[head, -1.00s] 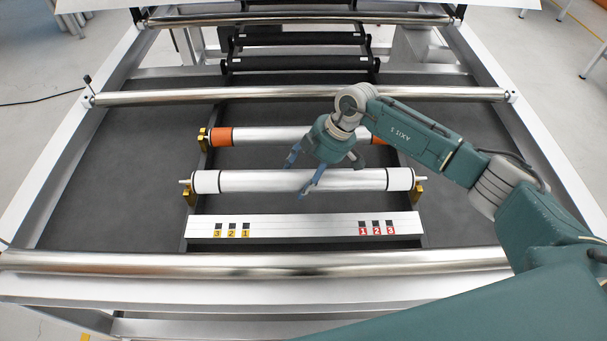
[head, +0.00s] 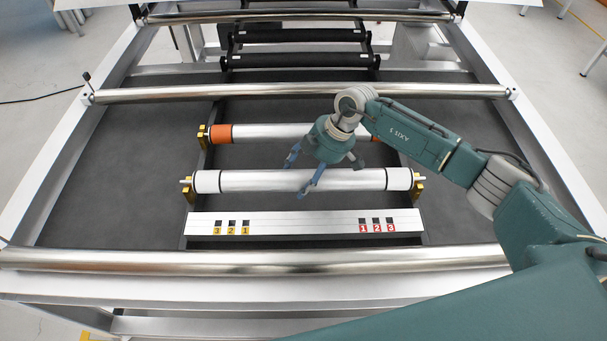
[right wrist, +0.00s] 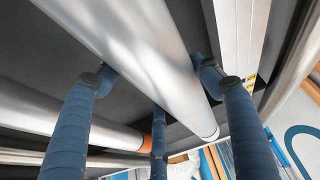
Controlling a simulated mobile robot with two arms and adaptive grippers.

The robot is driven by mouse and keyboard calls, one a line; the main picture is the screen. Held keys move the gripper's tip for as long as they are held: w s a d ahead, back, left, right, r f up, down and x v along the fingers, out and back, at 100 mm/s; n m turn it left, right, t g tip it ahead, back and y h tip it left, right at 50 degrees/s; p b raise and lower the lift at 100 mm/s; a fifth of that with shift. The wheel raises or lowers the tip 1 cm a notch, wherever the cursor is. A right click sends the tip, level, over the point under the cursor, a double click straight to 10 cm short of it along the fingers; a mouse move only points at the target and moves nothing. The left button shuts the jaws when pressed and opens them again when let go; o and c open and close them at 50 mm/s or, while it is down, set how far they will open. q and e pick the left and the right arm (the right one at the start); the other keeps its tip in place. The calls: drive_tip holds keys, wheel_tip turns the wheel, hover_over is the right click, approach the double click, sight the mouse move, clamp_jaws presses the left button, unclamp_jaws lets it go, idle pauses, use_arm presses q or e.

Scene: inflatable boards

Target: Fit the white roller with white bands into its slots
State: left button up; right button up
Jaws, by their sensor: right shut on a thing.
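The white roller with white bands (head: 245,182) lies crosswise and level above the dark bed, a dark ring beside each end band. My right gripper (head: 304,178) is shut on it near its middle, with blue fingers on both sides. In the right wrist view the roller (right wrist: 140,50) passes between the fingers (right wrist: 158,92). Its end pins are at the left gold bracket (head: 190,196) and the right gold bracket (head: 417,192). I cannot tell whether the pins rest in the slots or hover just above. My left gripper is not in view.
A roller with orange bands (head: 265,132) lies just behind, partly hidden by my right arm. A white beam (head: 300,224) with numbered squares lies in front. Shiny metal bars (head: 250,263) cross the frame in front and behind. Black rollers (head: 300,61) stand at the back.

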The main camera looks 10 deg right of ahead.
drive_tip(key=shift+w+f+b, duration=0.1)
drive_tip(key=shift+f+b, duration=0.45)
drive_tip(key=shift+f, duration=0.65)
drive_tip(key=o, duration=1.9)
drive_tip(key=shift+o, duration=0.6)
drive_tip(key=shift+f, duration=0.1)
drive_tip(key=v, duration=1.2)
drive_tip(key=shift+a, duration=0.1)
